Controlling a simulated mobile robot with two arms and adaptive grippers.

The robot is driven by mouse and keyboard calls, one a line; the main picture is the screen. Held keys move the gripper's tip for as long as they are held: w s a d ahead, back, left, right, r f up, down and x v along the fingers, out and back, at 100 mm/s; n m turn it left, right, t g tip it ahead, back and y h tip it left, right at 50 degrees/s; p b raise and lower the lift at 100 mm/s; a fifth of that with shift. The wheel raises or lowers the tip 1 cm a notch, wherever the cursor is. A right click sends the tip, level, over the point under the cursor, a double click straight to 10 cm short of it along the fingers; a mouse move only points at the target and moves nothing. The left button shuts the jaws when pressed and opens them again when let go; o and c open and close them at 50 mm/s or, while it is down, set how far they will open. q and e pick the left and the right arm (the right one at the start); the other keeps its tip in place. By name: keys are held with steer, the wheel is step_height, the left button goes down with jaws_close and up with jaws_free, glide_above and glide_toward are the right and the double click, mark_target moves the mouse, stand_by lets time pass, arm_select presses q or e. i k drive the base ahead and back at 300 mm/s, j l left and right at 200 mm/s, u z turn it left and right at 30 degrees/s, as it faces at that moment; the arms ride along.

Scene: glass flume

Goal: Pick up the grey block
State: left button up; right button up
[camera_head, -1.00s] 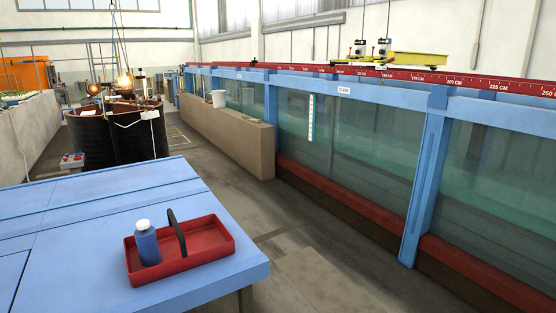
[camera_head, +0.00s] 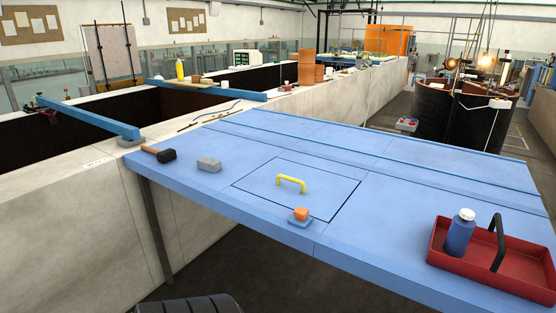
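A small grey block (camera_head: 209,165) lies on the blue table top (camera_head: 330,240), toward its left end. It sits between a black-headed mallet with a wooden handle and a hatch outline with a yellow handle. Nothing touches it that I can see. Neither of my grippers shows in the head view, so I cannot see whether they are open or shut.
A mallet (camera_head: 160,154) lies left of the block. A yellow handle (camera_head: 291,183) stands up from the table. An orange-and-blue piece (camera_head: 300,216) sits near the front edge. A red tray (camera_head: 495,262) with a blue bottle (camera_head: 459,235) is at right. A concrete wall (camera_head: 85,215) adjoins the left.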

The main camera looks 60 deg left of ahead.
mark_target(207, 164)
steer(key=u, duration=2.55)
steer(key=i+j, duration=0.15)
steer(key=i, duration=0.15)
steer(key=i+j+u, duration=0.1)
steer(key=i+j, duration=0.05)
steer(key=i, duration=0.1)
